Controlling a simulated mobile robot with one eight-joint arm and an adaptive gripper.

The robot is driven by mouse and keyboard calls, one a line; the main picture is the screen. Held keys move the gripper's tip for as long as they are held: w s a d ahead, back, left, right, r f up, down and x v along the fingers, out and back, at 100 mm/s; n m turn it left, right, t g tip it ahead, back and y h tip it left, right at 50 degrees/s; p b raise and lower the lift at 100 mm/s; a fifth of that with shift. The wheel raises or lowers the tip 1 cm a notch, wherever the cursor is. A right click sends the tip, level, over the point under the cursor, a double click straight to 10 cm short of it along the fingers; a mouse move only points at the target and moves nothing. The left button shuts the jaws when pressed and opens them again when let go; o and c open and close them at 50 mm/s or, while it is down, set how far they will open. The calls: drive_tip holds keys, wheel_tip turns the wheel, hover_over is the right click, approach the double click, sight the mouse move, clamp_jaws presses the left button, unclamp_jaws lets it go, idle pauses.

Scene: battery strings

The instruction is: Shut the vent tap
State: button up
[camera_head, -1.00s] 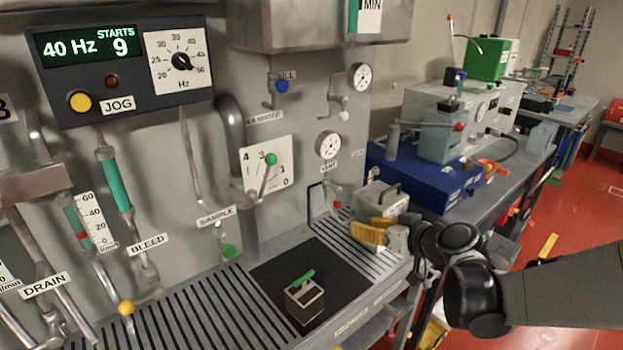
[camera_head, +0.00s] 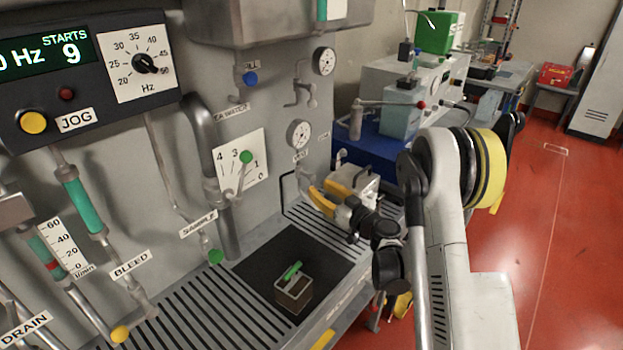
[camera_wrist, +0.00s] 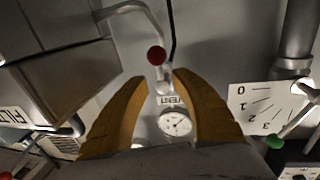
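The vent tap (camera_wrist: 157,58) shows in the wrist view as a red round knob on a grey metal stem, under a bent pipe. Contact cannot be told. In the head view my gripper (camera_head: 322,194) is at the panel below the lower gauge (camera_head: 299,134), and its fingers hide the red knob.
A grey box with a handle (camera_head: 352,182) stands close to my gripper on the right. A green-handled lever (camera_head: 246,157) on a numbered scale is to the left. A small box with a green handle (camera_head: 293,292) sits on the dark mat below. Red floor is open at the right.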

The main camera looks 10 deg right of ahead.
sight(312, 183)
drive_tip(key=shift+x, duration=2)
drive_tip(key=shift+f, duration=0.1)
clamp_jaws()
